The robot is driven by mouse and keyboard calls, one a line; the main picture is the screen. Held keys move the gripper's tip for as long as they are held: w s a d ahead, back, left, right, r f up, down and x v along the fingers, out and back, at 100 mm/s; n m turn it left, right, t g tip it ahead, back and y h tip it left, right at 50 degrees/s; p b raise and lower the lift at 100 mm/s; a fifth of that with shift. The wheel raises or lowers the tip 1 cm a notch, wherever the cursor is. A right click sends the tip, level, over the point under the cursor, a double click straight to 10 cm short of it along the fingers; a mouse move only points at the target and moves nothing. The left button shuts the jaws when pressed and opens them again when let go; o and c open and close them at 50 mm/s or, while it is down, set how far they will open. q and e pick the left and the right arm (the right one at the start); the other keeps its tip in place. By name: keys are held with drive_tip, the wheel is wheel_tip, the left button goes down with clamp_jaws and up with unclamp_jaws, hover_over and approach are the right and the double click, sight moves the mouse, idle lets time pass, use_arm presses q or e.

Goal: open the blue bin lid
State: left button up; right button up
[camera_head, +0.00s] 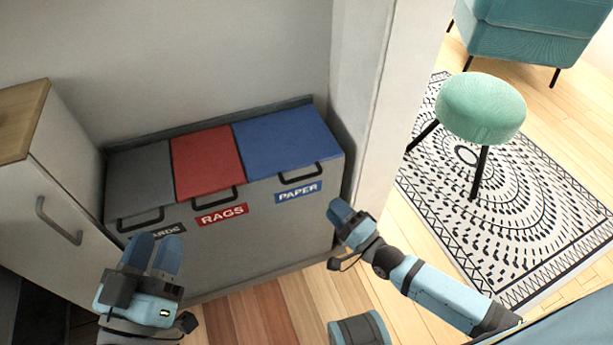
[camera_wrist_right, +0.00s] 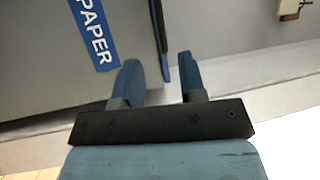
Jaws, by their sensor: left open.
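The blue lid (camera_head: 285,138) lies flat and closed on the right-hand section of the grey bin unit (camera_head: 265,235). Its black bar handle (camera_head: 301,174) sits at the front edge, above the blue PAPER label (camera_head: 298,192). The label also shows in the right wrist view (camera_wrist_right: 93,30). My right gripper (camera_head: 340,212) is below and right of the handle, in front of the unit's right end. Its two fingers (camera_wrist_right: 157,65) are apart with nothing visibly held. My left gripper (camera_head: 154,238) is open and empty in front of the unit's left end, away from the blue lid.
A red lid (camera_head: 207,160) and a grey lid (camera_head: 140,178) are closed beside the blue one. A white cabinet (camera_head: 40,205) stands left. A wall edge (camera_head: 375,100) rises close to the unit's right end. A green stool (camera_head: 480,107) stands on a patterned rug (camera_head: 540,210) beyond.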

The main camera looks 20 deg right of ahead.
sight(303, 178)
drive_tip(key=b+x, duration=0.2)
drive_tip(key=x, duration=1)
drive_tip(key=shift+b, duration=0.35)
use_arm(q)
drive_tip(key=shift+g, duration=0.8)
drive_tip(key=f, duration=0.4)
drive_tip(key=shift+w+d+f, duration=0.15)
drive_tip(key=shift+d+f, duration=0.05)
use_arm(e)
clamp_jaws()
